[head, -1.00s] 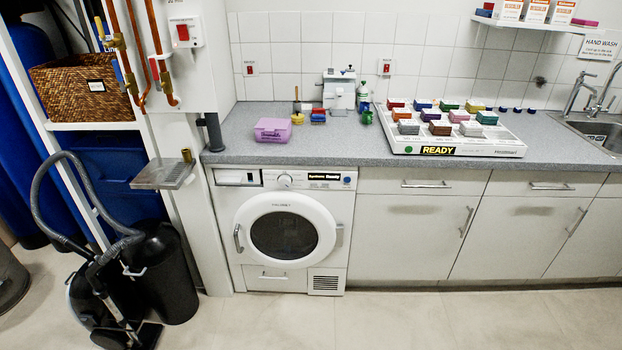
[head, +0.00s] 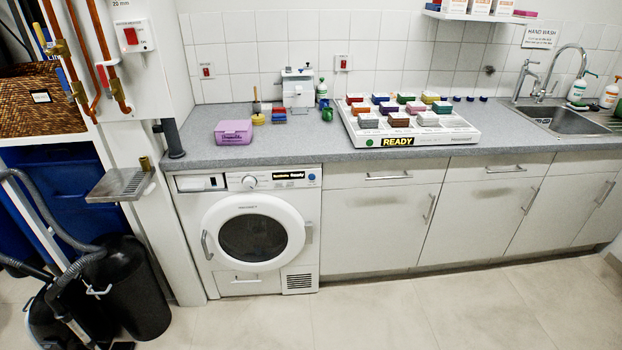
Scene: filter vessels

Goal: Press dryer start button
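The white front-loading dryer (head: 212,264) stands under the grey worktop in the head view, left of the cupboards. Its round door with dark glass (head: 253,236) looks closed. A control strip across its top carries a knob (head: 250,181), a dark display (head: 289,175) with "Ready" on it and a small blue round button (head: 312,177) at the right end. Any label on the button is too small to read. Neither of my grippers is in view.
A black vacuum cleaner (head: 62,312) and a black bin (head: 131,290) stand at the left. A small metal drip tray (head: 121,185) juts out left of the dryer. On the worktop (head: 350,152) are a purple box (head: 233,132) and a "READY" tray (head: 445,138). The floor (head: 400,318) in front is clear.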

